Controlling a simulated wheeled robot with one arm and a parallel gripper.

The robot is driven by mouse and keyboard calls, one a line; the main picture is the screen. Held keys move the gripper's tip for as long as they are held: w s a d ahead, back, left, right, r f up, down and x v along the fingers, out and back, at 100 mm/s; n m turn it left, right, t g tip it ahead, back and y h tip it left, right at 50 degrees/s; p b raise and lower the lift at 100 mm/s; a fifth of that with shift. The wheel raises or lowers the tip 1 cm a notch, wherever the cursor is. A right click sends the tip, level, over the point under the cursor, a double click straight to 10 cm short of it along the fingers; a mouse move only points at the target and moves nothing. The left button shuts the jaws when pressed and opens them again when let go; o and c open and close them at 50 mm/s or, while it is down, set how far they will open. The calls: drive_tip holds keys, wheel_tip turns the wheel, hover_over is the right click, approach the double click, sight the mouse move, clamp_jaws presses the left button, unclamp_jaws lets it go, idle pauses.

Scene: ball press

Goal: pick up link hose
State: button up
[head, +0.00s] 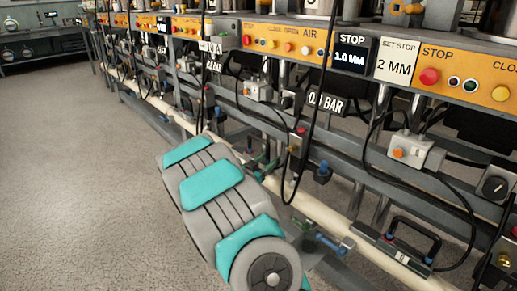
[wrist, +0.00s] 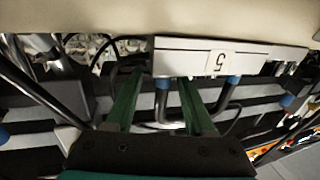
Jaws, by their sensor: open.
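A dark U-shaped link hose (wrist: 161,103) with blue collars hangs from a pale block (wrist: 190,58) marked 5 in the wrist view, where the label is upside down. My gripper (wrist: 161,77) is open, with its two green fingers reaching toward the block. The hose's left leg shows between the fingers. Its right leg is outside the right finger, which hides part of the bend. I cannot tell whether a finger touches the hose. A similar black looped hose (head: 415,233) with red and blue ends sits on the low rail at the right.
A long machine frame with orange control panels (head: 480,75) and dangling black cables runs along the right. A pale pipe (head: 318,210) runs low along it. The grey floor (head: 80,190) at the left is clear. A bench (head: 45,45) stands far back left.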

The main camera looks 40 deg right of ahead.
drive_tip(key=shift+x, duration=1.7)
drive_tip(key=shift+w, duration=0.15)
drive_tip(key=shift+a, duration=0.1)
clamp_jaws()
